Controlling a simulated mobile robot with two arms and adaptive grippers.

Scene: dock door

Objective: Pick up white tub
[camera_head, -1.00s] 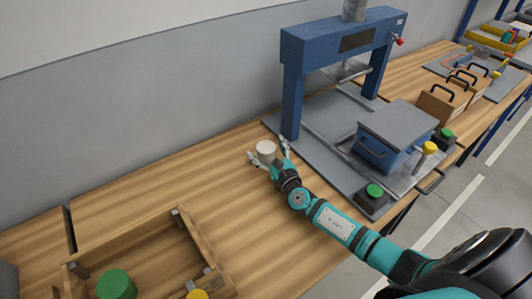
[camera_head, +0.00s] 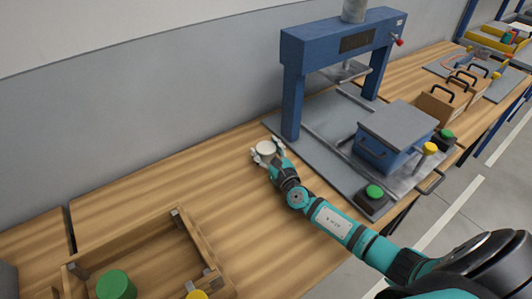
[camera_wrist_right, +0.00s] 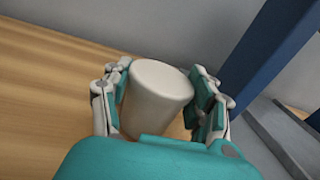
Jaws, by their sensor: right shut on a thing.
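The white tub (camera_head: 266,147) stands on the wooden table beside the blue press, near the back wall. It also shows in the right wrist view (camera_wrist_right: 158,95), upright between the fingers. My right gripper (camera_head: 267,154) is shut on the tub, with one finger on each side of it. In the right wrist view the fingers (camera_wrist_right: 160,105) close around its sides. I cannot tell whether its base touches the table. My left gripper is not in view.
The blue press (camera_head: 342,40) stands just right of the tub on a grey plate (camera_head: 325,165). A wooden frame (camera_head: 125,242) with a green cylinder (camera_head: 117,285) lies at the front left. Green and yellow buttons (camera_head: 374,191) sit near the press. Table between frame and tub is clear.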

